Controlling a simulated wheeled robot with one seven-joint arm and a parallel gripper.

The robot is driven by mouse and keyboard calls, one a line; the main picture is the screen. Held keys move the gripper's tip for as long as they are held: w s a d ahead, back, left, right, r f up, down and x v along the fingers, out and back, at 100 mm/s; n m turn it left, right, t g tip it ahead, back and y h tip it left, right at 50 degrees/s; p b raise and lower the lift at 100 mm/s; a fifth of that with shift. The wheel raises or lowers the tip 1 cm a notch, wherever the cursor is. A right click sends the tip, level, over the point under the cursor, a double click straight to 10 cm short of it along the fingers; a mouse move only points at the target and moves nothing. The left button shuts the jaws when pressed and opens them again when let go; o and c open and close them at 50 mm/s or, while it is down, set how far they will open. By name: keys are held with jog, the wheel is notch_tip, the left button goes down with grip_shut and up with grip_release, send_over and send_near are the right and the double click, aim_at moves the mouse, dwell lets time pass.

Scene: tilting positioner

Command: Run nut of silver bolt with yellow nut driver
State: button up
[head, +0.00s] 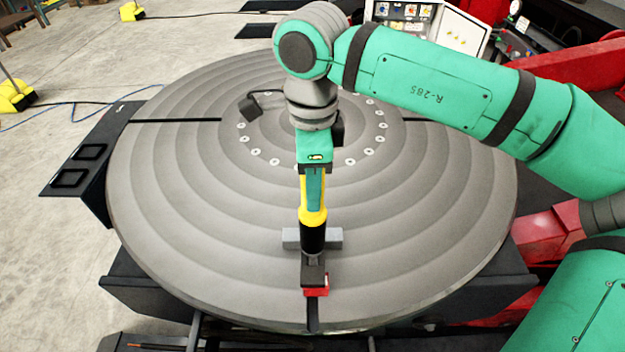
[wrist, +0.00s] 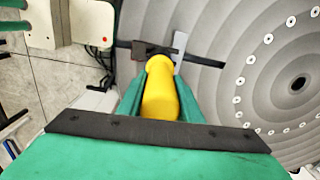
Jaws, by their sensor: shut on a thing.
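My gripper (head: 313,190) is shut on the yellow nut driver (head: 312,216), which points down with a black lower section (head: 313,238). The driver's lower end meets or overlaps a dark block (head: 313,272) near the front edge of the round grey table; I cannot tell whether they touch. In the wrist view the yellow driver (wrist: 160,92) lies between my green fingers, with the dark block (wrist: 140,50) past its end. No silver bolt or nut can be made out; the driver and block may hide them.
A grey bar (head: 334,238) lies crosswise behind the driver. A red piece (head: 316,289) sits at the block's front. The ribbed round table (head: 200,220) has slots and a ring of holes; its left and right parts are clear. A control panel (head: 420,18) stands behind.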

jog(key=shift+f, duration=1.15)
dwell(2.0)
jog(key=shift+r, duration=0.15)
